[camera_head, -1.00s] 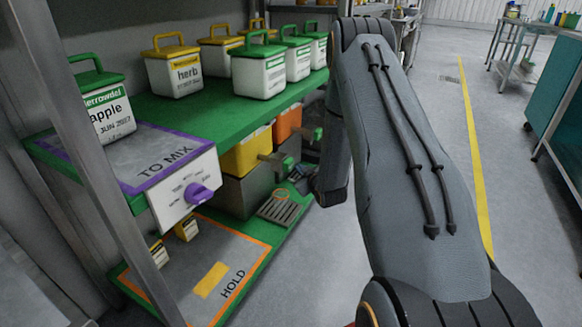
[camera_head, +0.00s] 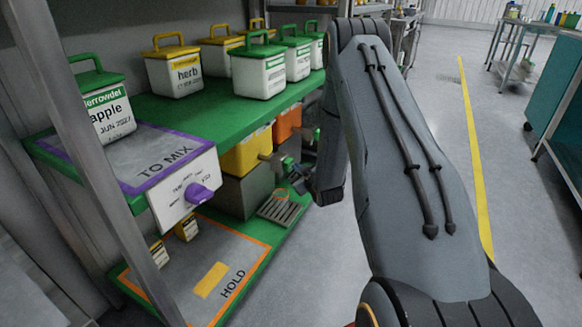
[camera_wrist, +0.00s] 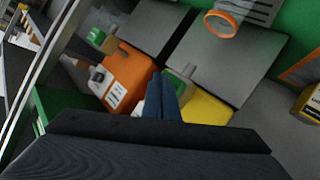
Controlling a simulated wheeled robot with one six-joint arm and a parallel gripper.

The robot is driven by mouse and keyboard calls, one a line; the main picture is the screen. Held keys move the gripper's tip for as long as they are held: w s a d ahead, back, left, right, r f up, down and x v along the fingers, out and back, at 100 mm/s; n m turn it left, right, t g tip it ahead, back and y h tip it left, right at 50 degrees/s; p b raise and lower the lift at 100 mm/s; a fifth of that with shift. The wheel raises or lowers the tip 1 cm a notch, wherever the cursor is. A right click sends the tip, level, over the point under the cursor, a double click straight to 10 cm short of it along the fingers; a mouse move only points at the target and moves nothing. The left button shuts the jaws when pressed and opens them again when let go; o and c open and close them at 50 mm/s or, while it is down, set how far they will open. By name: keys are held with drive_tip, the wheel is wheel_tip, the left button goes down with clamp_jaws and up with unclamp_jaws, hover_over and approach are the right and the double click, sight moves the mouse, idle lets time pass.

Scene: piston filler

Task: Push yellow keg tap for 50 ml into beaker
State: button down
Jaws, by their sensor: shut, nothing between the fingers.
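The yellow keg (camera_head: 248,154) sits under the green shelf, and its yellow side also shows in the wrist view (camera_wrist: 209,111). Its pale tap with a green part (camera_wrist: 182,80) sticks out just beside my fingertips in the wrist view.
An orange keg (camera_head: 287,122) stands beside the yellow one, its own tap (camera_wrist: 97,38) close by. The green shelf (camera_head: 190,112) with several lidded tubs is above. A box with a purple knob (camera_head: 197,194) is at left.

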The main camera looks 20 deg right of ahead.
drive_tip(key=shift+w+a, duration=0.4)
drive_tip(key=shift+w, duration=0.1)
idle(0.7)
drive_tip(key=shift+s+d, duration=0.1)
drive_tip(key=shift+s+d+p, duration=0.4)
drive_tip(key=shift+s+d, duration=0.15)
drive_tip(key=shift+s, duration=0.2)
drive_tip(key=s+d+p, duration=0.1)
drive_tip(key=s, duration=0.1)
drive_tip(key=s+d+p, duration=0.1)
drive_tip(key=s+d, duration=0.1)
idle(0.7)
idle(1.5)
